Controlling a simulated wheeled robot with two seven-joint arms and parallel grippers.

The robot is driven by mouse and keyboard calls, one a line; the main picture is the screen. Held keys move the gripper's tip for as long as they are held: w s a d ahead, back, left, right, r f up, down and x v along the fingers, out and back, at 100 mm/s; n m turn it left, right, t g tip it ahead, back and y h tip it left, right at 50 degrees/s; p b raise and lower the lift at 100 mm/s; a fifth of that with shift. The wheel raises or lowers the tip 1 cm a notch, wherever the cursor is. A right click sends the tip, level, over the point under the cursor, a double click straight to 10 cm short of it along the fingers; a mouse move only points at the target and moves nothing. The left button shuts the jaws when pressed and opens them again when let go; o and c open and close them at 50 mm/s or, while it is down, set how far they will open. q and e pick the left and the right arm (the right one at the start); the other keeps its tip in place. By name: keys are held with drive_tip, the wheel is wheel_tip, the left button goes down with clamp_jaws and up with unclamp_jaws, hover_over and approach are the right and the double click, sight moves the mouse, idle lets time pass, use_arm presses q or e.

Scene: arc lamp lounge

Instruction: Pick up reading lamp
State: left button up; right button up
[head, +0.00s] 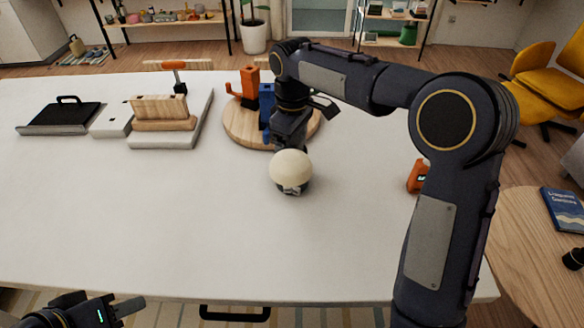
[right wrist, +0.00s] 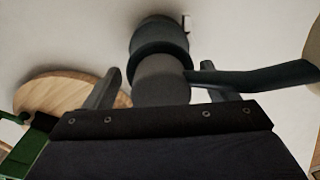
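The reading lamp (head: 290,168) is on the white table, with a rounded cream head facing me and dark parts below. My right gripper (head: 296,140) is just behind it in the head view, and the lamp's head partly hides the fingertips. In the right wrist view, the two fingers stand apart on either side of a dark grey cylindrical part, apparently of the lamp (right wrist: 160,80), with small gaps showing. My left gripper (head: 108,306) is at the lower left, in front of the table's edge and away from the lamp; its finger opening is unclear.
A round wooden board (head: 240,128) with orange and blue objects is close behind my right gripper. A tray with a wooden block (head: 160,110) and a black-topped stand (head: 62,118) are at the left. An orange item (head: 417,176) lies right. The table's front (head: 150,230) is clear.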

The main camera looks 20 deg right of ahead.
drive_tip(key=c, duration=1.7)
drive_tip(key=shift+r, duration=0.1)
